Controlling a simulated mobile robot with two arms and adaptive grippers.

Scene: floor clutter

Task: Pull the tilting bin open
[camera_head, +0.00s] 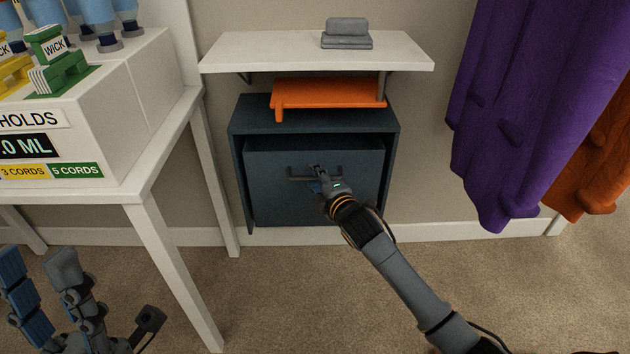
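The tilting bin is a dark blue-grey cabinet (262,127) against the wall, under a white shelf. Its front panel (275,205) sits within the frame, with dark gaps along its top and left side. A bar handle (299,178) runs across the panel's upper part. My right gripper (319,174) is at the middle of the handle. Its fingers are small here and overlap the bar, so I cannot tell whether they are closed on it.
A white table (160,160) with a white box stands left of the bin. An orange stool-like piece (330,92) sits on the cabinet, below the white shelf (280,48) holding grey folded items (346,35). Purple cloth (520,100) hangs at right. Carpet before the bin is clear.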

